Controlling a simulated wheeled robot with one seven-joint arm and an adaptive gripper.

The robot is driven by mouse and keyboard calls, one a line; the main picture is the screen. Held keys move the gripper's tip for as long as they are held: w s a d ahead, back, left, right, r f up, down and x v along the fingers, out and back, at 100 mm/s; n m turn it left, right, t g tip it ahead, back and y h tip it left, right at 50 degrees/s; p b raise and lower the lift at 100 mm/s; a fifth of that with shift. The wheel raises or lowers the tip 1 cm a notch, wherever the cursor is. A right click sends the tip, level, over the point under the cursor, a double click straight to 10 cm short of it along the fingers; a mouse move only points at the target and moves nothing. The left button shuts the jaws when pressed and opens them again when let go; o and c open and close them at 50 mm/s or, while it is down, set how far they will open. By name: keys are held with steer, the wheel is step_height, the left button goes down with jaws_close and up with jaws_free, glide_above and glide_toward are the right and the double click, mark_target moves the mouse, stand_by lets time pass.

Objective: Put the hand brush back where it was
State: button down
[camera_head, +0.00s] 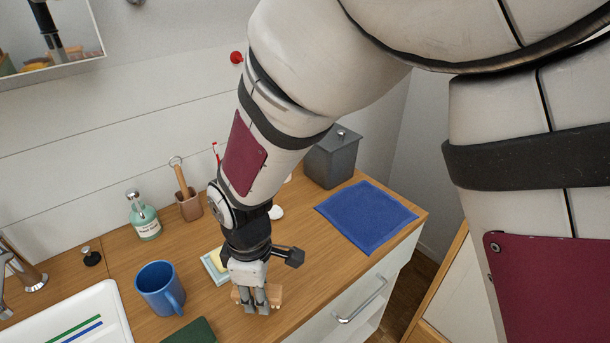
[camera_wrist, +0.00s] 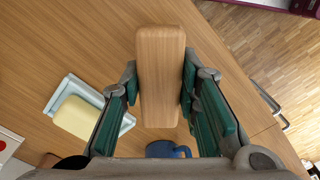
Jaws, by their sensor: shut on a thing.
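The hand brush shows as a light wooden block (camera_wrist: 160,45) between my fingers in the wrist view. Its bristles are hidden. In the head view, its wooden ends (camera_head: 276,295) stick out on both sides of my fingers. My gripper (camera_head: 257,306) points down over the front part of the wooden counter and is shut on the brush, with one finger on each long side; it also shows in the wrist view (camera_wrist: 159,80). I cannot tell whether the brush touches the counter or is just above it.
A soap dish (camera_head: 212,275) with yellow soap is just behind my gripper. A blue mug (camera_head: 160,288) and a green cloth (camera_head: 192,333) are to its left. A blue cloth (camera_head: 367,216) and grey bin (camera_head: 332,158) stand right. A drawer handle (camera_head: 361,301) is below the counter edge.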

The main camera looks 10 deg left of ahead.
steer(key=shift+w+a, duration=0.15)
steer(key=shift+w, duration=0.05)
steer(key=shift+f+b, duration=1.05)
steer(key=shift+f, duration=0.7)
steer(key=shift+f, duration=0.2)
steer(key=c, duration=1.2)
jaws_free()
steer(key=shift+r, duration=0.15)
